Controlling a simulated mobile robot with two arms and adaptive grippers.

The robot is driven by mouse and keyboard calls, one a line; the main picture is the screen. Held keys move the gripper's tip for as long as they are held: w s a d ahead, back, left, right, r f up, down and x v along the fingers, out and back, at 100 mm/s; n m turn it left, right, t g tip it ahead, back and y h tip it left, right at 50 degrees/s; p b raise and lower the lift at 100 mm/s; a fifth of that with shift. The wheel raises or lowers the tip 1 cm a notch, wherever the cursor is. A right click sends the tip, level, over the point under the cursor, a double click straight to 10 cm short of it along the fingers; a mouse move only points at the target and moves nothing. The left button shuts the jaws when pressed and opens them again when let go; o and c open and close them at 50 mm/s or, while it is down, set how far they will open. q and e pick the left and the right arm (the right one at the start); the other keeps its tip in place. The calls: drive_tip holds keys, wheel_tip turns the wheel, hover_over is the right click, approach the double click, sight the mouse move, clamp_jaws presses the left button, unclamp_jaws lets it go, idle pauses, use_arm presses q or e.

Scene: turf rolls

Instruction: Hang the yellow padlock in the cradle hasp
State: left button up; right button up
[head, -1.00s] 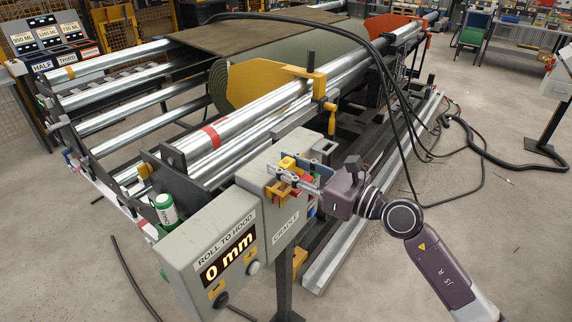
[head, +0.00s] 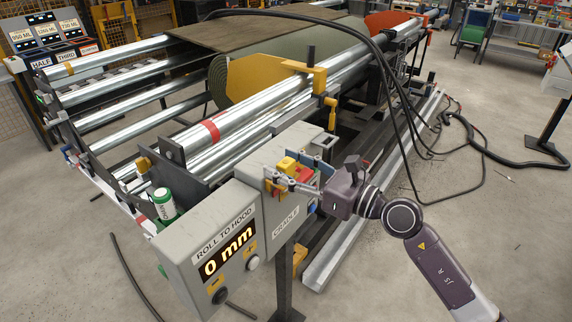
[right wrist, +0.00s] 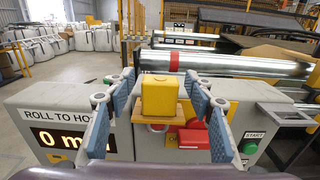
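The yellow padlock (right wrist: 160,97) is a blocky yellow body, upright on a tan ledge at the front of the grey cradle box. In the head view the padlock (head: 286,164) is partly crowded by my fingers. My right gripper (right wrist: 160,100) is open, with one blue pad on each side of the padlock and a narrow gap visible at both sides. In the head view my right gripper (head: 287,178) reaches in from the right. Red and yellow parts (right wrist: 193,138) sit just below and right of the padlock; I cannot tell clearly which is the hasp. My left gripper is out of view.
The roll-to-hood display (head: 228,250) reads 0 mm, left of the cradle box (head: 287,232). A green start button (right wrist: 250,146) is at the right. A green-and-white can (head: 164,205) stands behind the display. Steel rollers (head: 260,110) lie behind; open floor is at right.

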drive_tip(key=shift+s+d+f, duration=0.1)
drive_tip(key=shift+s+d, duration=0.05)
drive_tip(key=shift+d, duration=0.1)
drive_tip(key=v, duration=1.1)
drive_tip(key=shift+s+d, duration=0.15)
drive_tip(key=shift+d, duration=0.05)
